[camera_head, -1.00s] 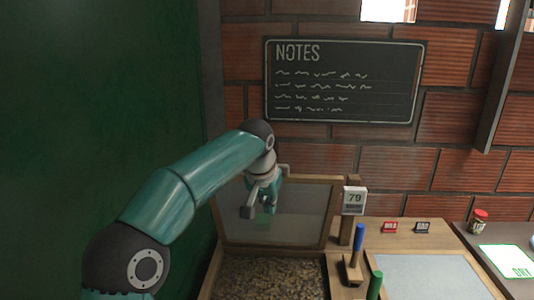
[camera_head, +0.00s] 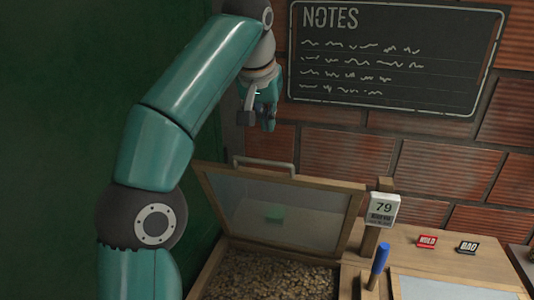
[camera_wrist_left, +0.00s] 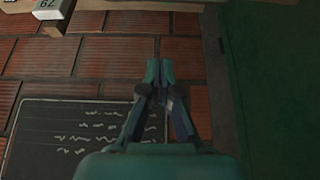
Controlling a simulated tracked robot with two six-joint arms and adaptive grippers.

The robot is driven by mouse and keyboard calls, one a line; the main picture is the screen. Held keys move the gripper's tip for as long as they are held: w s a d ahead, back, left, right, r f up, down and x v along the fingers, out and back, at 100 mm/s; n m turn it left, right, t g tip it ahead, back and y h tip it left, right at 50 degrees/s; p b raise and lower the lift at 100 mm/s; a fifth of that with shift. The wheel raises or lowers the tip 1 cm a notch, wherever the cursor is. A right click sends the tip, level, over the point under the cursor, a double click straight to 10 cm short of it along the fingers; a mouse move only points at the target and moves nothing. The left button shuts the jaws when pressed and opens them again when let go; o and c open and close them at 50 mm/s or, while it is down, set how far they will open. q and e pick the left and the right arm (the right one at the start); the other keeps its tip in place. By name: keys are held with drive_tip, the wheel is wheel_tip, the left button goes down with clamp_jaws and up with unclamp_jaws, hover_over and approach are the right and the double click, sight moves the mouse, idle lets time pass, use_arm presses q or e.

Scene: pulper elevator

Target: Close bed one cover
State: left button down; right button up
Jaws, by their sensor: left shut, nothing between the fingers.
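The bed one cover is a wood-framed clear panel (camera_head: 285,208) with a metal handle (camera_head: 263,163) on its top edge. It stands tilted up at the back of a wooden bed full of brown, grainy material (camera_head: 270,277). My left gripper (camera_head: 268,122) is shut and empty, above the cover's top edge and apart from it, in front of the brick wall. In the left wrist view the closed fingertips (camera_wrist_left: 160,66) point at bare brick. My right gripper is in neither current view.
A post with a white "79" display (camera_head: 384,209) stands right of the cover. A blue-handled tool (camera_head: 380,260) stands nearer, beside a pale panel (camera_head: 450,288). A notes board (camera_head: 395,55) hangs on the wall. A green wall (camera_head: 60,120) closes the left side.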

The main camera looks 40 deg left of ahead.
use_arm(q)
drive_tip(key=b, duration=0.2)
hover_over(263, 172)
drive_tip(key=w+a, duration=0.2)
drive_tip(key=w, duration=0.1)
wheel_tip(263, 172, down, 6)
drive_tip(key=s+d, duration=0.1)
drive_tip(key=s, duration=0.2)
drive_tip(key=shift+d+f+b, duration=0.15)
drive_tip(key=shift+d+b, duration=0.2)
drive_tip(key=shift+d, duration=0.05)
drive_tip(key=shift+f, duration=0.1)
